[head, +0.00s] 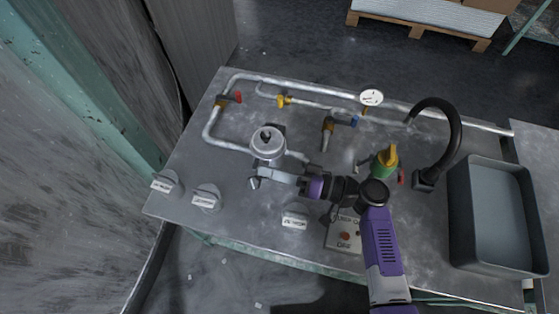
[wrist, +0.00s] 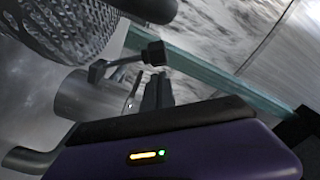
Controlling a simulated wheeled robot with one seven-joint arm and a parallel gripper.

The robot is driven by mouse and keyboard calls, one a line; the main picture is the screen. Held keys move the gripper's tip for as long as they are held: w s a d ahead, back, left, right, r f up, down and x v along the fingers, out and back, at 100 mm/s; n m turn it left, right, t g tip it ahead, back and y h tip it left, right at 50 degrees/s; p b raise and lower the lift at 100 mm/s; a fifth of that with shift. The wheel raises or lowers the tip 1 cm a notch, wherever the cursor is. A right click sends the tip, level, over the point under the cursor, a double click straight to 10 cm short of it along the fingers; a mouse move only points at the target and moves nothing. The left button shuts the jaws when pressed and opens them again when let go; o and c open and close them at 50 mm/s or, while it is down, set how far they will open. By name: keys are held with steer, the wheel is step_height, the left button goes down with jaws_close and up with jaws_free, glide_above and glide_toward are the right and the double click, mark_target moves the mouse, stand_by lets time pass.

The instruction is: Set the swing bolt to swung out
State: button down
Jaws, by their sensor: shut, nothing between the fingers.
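A pale round strainer housing (head: 268,138) stands on the bench among the pipes, with a dark opening on top. In the wrist view its grey cylinder (wrist: 85,98) is at left. The swing bolt (wrist: 125,63) shows there as a thin rod with a dark blocky nut (wrist: 155,53), pointing outward from beside the cylinder. In the head view a small pale piece (head: 254,183) beside the housing's lower side may be this bolt. My gripper (head: 263,172) is shut and empty at the housing's near side. In the wrist view its dark fingers (wrist: 157,90) are just below the nut; I cannot tell whether they touch.
A perforated mesh basket (wrist: 65,30) is close at upper left in the wrist view. Pipes with coloured valves, a gauge (head: 371,97), a black curved spout (head: 440,108) and a grey basin (head: 500,215) occupy the bench. Small label blocks (head: 206,197) line its near edge.

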mark_target(260, 183)
steer(key=shift+s+a+f, duration=0.15)
steer(key=s+b, duration=0.1)
steer(key=b, duration=0.1)
steer(key=s+f+n+b, duration=0.1)
steer(key=shift+s+a+n+b, duration=0.1)
steer(key=shift+a+n+b, duration=0.2)
steer(key=shift+a+b, duration=0.1)
steer(key=shift+r, duration=0.1)
stand_by(0.4)
step_height(260, 183, up, 20)
steer(key=p, duration=0.2)
steer(key=shift+p, duration=0.35)
